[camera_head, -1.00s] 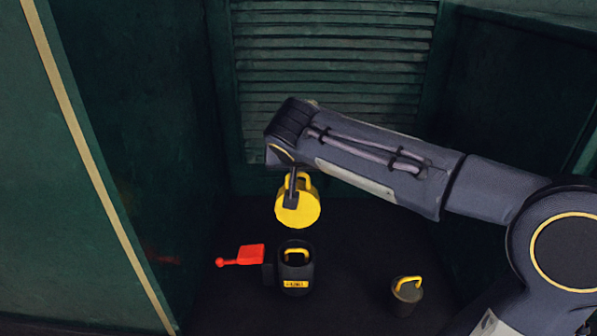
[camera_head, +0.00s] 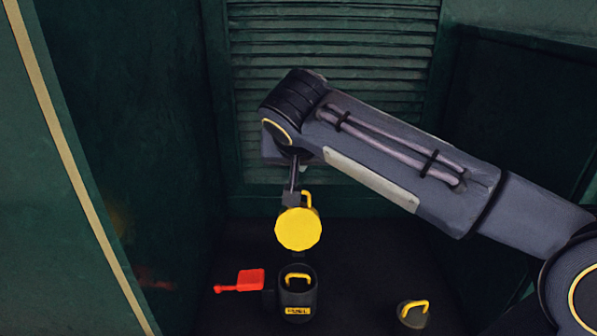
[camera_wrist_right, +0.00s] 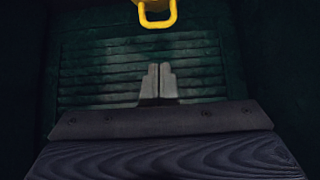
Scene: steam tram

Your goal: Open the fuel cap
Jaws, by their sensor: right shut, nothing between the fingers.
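A round yellow cap (camera_head: 298,230) with a yellow loop handle at its top stands tilted up above and behind a black cylinder (camera_head: 297,311) labelled "FUEL". A yellow loop (camera_head: 297,277) shows inside the cylinder's mouth. My right gripper (camera_head: 291,198) is shut and empty at the cap's upper left edge, beside the handle; I cannot tell whether it touches. In the right wrist view my closed fingertips (camera_wrist_right: 160,68) point at the slatted panel, and a yellow handle (camera_wrist_right: 157,15) shows at the top, apart from them. My left gripper is out of view.
A red flag-shaped lever (camera_head: 239,281) stands left of the cylinder. A grey plug (camera_head: 413,319) with a yellow handle stands on the dark floor to the right. A slatted panel (camera_head: 330,60) is behind, with dark green walls at both sides.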

